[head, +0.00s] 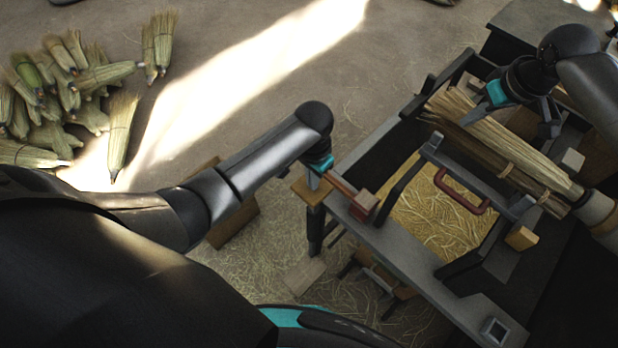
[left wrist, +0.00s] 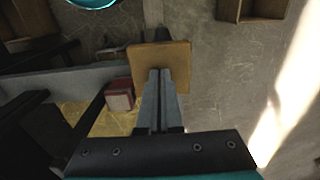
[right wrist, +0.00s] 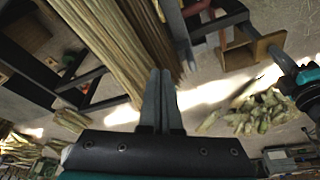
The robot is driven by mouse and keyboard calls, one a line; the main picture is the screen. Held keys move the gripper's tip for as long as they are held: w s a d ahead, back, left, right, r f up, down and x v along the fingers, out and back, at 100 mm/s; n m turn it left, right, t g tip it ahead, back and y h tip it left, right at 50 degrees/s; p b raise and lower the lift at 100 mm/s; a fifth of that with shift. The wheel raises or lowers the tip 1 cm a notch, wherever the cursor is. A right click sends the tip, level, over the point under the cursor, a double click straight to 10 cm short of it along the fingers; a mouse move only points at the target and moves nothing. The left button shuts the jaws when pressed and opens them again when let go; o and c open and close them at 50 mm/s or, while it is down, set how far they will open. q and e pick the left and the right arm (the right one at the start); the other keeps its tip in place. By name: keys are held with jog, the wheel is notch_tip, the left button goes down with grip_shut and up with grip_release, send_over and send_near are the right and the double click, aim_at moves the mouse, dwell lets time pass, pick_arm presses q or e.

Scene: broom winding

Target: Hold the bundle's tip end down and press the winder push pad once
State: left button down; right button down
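The straw bundle (head: 515,150) lies slantwise across the dark frame, its loose tip end at the upper left and its banded end by a pale round fitting (head: 598,212). My right gripper (head: 482,98) is shut with nothing between its fingers, low at the tip end; in the right wrist view its fingers (right wrist: 158,75) overlap the straw's edge. Contact is unclear. The push pad (head: 312,190) is a tan square plate at the bench's left edge. My left gripper (head: 315,180) is shut and empty, its fingertips (left wrist: 160,72) over the pad, touching or nearly touching.
A dark red handle (head: 462,192) and black bars stand over the straw-littered opening in the bench. A small red-sided block (head: 364,205) sits beside the pad. Finished brooms (head: 60,95) lie piled on the floor at left.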

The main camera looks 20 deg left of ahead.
pick_arm(q)
jog(key=shift+r, duration=2.15)
notch_tip(320, 180, up, 12)
dwell(0.8)
jog(key=shift+r, duration=0.15)
notch_tip(320, 180, up, 11)
jog(key=p, duration=1.1)
dwell(0.7)
